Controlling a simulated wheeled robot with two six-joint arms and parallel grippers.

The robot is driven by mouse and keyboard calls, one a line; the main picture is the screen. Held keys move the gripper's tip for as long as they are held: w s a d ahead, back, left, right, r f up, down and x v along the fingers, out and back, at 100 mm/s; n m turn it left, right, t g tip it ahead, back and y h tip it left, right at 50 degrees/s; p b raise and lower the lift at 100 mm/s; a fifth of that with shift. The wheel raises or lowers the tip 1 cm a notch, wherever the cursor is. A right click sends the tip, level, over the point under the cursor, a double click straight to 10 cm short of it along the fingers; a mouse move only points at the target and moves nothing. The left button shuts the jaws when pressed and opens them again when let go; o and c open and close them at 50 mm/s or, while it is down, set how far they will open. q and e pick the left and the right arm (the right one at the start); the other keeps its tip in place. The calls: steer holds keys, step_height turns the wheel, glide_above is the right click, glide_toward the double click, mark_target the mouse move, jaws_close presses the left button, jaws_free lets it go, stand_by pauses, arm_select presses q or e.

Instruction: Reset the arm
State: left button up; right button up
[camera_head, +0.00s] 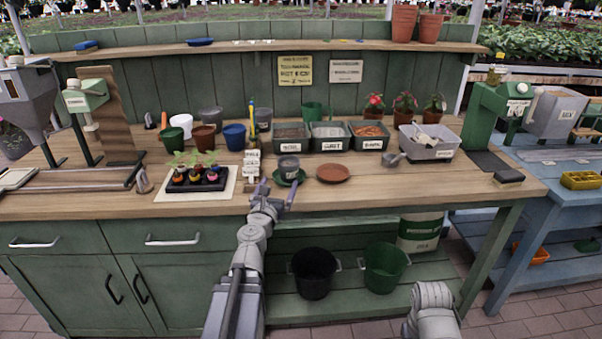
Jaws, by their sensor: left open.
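My left arm comes up from the bottom centre, and my left gripper (272,193) is at the front edge of the wooden bench top (400,195). Its fingers are spread apart with nothing seen between them. A small grey pot on a green saucer (289,178) stands just beyond the fingers; I cannot tell whether they touch it. My right arm shows only as a grey link at the bottom right. The right gripper is out of the picture.
A seedling tray (197,180) lies left of the gripper, and a terracotta saucer (333,173) right of it. Labelled bins (329,137) and several pots stand behind. Below are a black bucket (314,274) and a green bucket (384,268). The bench's front right is clear.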

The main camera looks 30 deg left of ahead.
arm_select(q)
steer(key=d+f+m+h, duration=0.1)
steer(key=d+m, duration=0.2)
steer(key=w+d+m+h, duration=0.1)
steer(key=d+m+h, duration=0.1)
steer(key=d+m, duration=0.1)
steer(key=w+d+f+m+h, duration=0.1)
steer(key=d+m+h, duration=0.1)
steer(key=d+m, duration=0.1)
steer(key=shift+w+d+f+m+g, duration=0.15)
steer(key=shift+d+f+m+g, duration=0.15)
steer(key=shift+d+g, duration=0.15)
steer(key=s+d+f+m+g+h, duration=0.25)
steer(key=d+f+m+g, duration=0.25)
steer(key=d+f+m, duration=0.4)
steer(key=s+d+f+m+g+h, duration=0.2)
steer(key=s+d+f+m+g, duration=0.3)
steer(key=m, duration=0.6)
steer(key=s+f+m+g+y, duration=0.5)
steer(key=s+m+g, duration=0.1)
steer(key=s+m, duration=0.3)
steer(key=s+d+m+y, duration=0.1)
steer(key=s+d+m, duration=0.4)
steer(key=d, duration=0.5)
step_height(320, 180, up, 18)
steer(key=n+p, duration=0.1)
steer(key=p, duration=1.7)
steer(key=shift+s+f+g, duration=0.2)
steer(key=shift+s+g, duration=0.15)
steer(key=shift+s, duration=0.1)
